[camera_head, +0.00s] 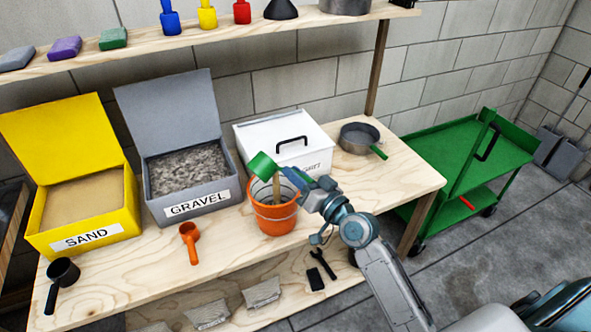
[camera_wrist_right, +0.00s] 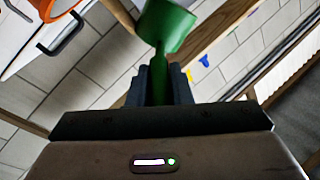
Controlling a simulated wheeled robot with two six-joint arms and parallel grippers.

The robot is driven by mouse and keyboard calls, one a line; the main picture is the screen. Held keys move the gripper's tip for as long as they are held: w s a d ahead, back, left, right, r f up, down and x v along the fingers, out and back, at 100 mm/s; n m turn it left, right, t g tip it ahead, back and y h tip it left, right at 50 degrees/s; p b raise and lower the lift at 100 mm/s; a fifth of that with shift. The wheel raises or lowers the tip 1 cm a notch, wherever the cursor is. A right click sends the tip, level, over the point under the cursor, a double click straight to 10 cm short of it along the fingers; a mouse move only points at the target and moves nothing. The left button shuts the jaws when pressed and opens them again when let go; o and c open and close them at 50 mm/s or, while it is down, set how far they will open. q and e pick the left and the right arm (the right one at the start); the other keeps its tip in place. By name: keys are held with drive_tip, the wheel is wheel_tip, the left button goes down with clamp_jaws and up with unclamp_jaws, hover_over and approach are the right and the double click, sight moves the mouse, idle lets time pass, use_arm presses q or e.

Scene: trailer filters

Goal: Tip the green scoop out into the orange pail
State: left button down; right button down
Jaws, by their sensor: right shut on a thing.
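The green scoop (camera_head: 263,166) is tilted over the orange pail (camera_head: 274,219), its cup above the pail's rim. A tan streak (camera_head: 277,190) runs from below the cup down into the pail and looks like sand. My right gripper (camera_head: 292,176) is shut on the scoop's handle, just above the right side of the pail. In the right wrist view the green scoop (camera_wrist_right: 168,28) has its handle between the jaws (camera_wrist_right: 160,85), and part of the orange pail (camera_wrist_right: 60,8) shows at the top left. The pail's bottom is hidden. My left gripper is not in view.
A white lidded box (camera_head: 285,140) stands close behind the pail. A grey gravel bin (camera_head: 187,205) and a yellow sand bin (camera_head: 130,208) stand left. An orange scoop (camera_head: 189,240), a black scoop (camera_head: 62,272) and a pan (camera_head: 358,137) lie on the bench. A green cart (camera_head: 420,135) stands right.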

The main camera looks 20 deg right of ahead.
drive_tip(key=m, duration=0.1)
drive_tip(key=m+p, duration=0.1)
drive_tip(key=r+m+p, duration=0.1)
drive_tip(key=shift+w+d+m, duration=0.1)
drive_tip(key=shift+d+m, duration=0.15)
drive_tip(key=shift+m, duration=0.15)
drive_tip(key=shift+w+d+m+h+p, duration=0.1)
drive_tip(key=shift+d+m+h+p, duration=0.2)
drive_tip(key=shift+m+p, duration=0.6)
drive_tip(key=shift+w+d+m+h+p, duration=0.1)
drive_tip(key=shift+d+m+h+p, duration=0.15)
drive_tip(key=shift+m+p, duration=0.65)
drive_tip(key=shift+f+m+b, duration=0.1)
drive_tip(key=shift+m+b, duration=0.25)
drive_tip(key=shift+m, duration=0.05)
